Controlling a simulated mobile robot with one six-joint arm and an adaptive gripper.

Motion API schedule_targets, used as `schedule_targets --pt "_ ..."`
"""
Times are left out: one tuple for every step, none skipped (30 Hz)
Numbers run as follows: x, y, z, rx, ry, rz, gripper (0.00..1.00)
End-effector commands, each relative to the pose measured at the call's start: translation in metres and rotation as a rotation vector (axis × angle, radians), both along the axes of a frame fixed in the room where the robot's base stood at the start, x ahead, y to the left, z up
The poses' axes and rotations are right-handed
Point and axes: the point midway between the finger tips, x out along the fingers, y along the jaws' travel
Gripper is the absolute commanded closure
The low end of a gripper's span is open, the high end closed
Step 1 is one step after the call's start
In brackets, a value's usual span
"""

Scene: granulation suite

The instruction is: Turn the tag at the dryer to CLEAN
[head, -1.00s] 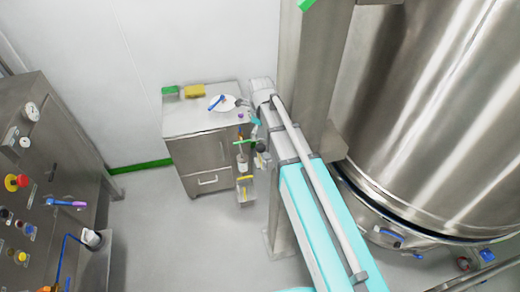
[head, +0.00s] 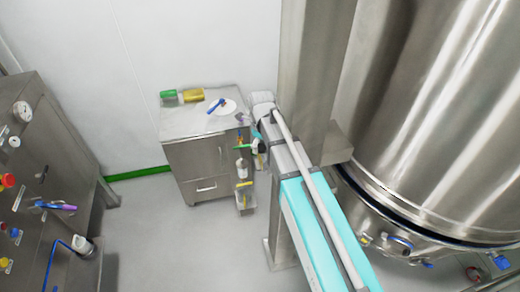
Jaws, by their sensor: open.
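The large steel vessel (head: 445,120) fills the right side of the head view; I cannot tell whether it is the dryer. No tag with a readable CLEAN face shows. My gripper (head: 260,147) is small and dark at the end of my folded arm, beside the right side of the steel cabinet. It appears open with nothing clearly held, and its fingertips are hard to make out.
The steel cabinet (head: 203,158) bears a white dish (head: 229,107), a green item (head: 169,97) and a yellow item (head: 193,95). A rack with bottles (head: 242,168) hangs at its side. A control panel (head: 35,150) stands left. Floor between is clear.

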Motion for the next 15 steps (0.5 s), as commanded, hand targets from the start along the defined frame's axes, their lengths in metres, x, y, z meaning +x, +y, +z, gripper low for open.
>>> schedule_targets --pt "0.0 -0.0001 -0.0044 0.0 0.0 0.0 0.07" --pt "0.0 -0.0001 -0.0053 0.0 0.0 0.0 0.07" --pt "0.0001 -0.0003 -0.0062 0.0 0.0 0.0 0.07" --pt "0.0001 -0.0003 -0.0067 0.0 0.0 0.0 0.07" --pt "0.0001 -0.0003 -0.0071 0.0 0.0 0.0 0.07" --pt "0.0 -0.0004 -0.0075 0.0 0.0 0.0 0.07" --pt "0.0 -0.0004 -0.0076 0.0 0.0 -0.001 0.07" --pt "0.0001 -0.0004 -0.0077 0.0 0.0 -0.001 0.07" --pt "0.0001 -0.0005 -0.0077 0.0 0.0 -0.001 0.07" --pt "0.0002 -0.0005 -0.0077 0.0 0.0 -0.001 0.07" --pt "0.0002 -0.0005 -0.0076 0.0 0.0 -0.001 0.07" --pt "0.0002 -0.0005 -0.0075 0.0 0.0 -0.001 0.07" --pt "0.0002 -0.0005 -0.0074 0.0 0.0 -0.001 0.07" --pt "0.0002 -0.0007 -0.0074 0.0 0.0 -0.001 0.07" --pt "0.0002 -0.0007 -0.0074 0.0 0.0 -0.001 0.07"
